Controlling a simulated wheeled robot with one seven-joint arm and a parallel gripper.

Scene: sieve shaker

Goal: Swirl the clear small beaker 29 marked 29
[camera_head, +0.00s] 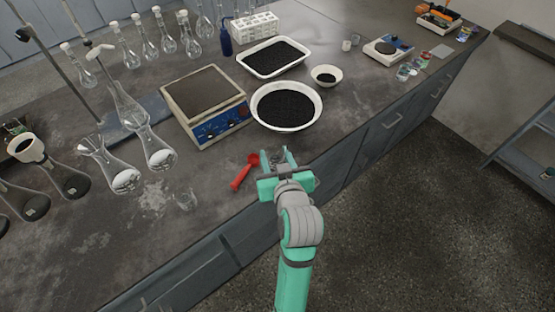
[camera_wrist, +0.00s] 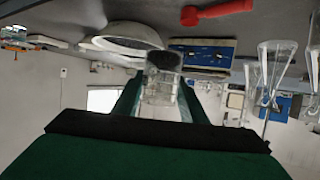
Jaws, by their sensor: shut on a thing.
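My gripper (camera_head: 278,160) is shut on a clear small beaker (camera_wrist: 160,88), near the front edge of the bench. In the wrist view, which looks upside down, the fingers of my gripper (camera_wrist: 158,100) stand on both sides of its glass wall. A dark patch shows at the beaker's end toward the bench; I cannot tell whether it is contents. No number is readable on the beaker. In the head view my fingers and wrist hide most of it. Whether its base touches the bench is unclear.
A red scoop (camera_head: 244,171) lies just left of my gripper. Behind are a white bowl of black grains (camera_head: 287,126) and a balance (camera_head: 204,105). Bare bench lies between beaker and scoop.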

